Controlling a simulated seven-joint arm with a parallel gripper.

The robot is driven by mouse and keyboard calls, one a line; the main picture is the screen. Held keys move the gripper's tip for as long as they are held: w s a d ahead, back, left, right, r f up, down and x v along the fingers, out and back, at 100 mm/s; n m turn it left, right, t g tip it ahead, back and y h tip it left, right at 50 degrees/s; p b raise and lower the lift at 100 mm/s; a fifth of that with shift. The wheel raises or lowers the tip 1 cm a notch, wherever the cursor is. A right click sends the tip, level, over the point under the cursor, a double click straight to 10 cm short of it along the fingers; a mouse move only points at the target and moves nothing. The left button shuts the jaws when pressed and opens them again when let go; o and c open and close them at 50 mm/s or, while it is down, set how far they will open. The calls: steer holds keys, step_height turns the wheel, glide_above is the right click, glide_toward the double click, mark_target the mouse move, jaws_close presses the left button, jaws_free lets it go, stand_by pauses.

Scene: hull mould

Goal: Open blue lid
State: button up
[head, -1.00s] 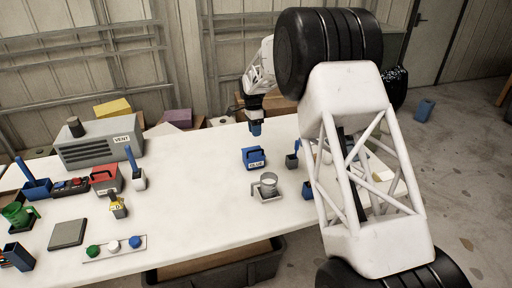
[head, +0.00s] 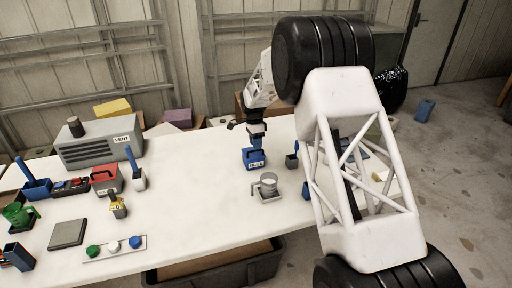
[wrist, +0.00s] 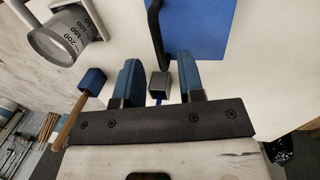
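The blue box (head: 254,160), with a label reading BLUE and a dark handle on its lid, stands on the white table. Its blue lid (wrist: 208,30) fills the top middle of the wrist view, with the dark handle (wrist: 156,36) along its left edge. My gripper (head: 256,143) is just above and behind the box in the head view.
A clear measuring cup (head: 268,185) stands in front of the box, near the table's (head: 200,185) front edge. A red-lidded box (head: 105,178) and a grey VENT unit (head: 98,150) are left.

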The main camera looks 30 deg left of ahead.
steer(key=shift+s+d+f, duration=0.1)
steer(key=shift+s+f, duration=0.05)
steer(key=shift+f, duration=0.8)
jaws_close()
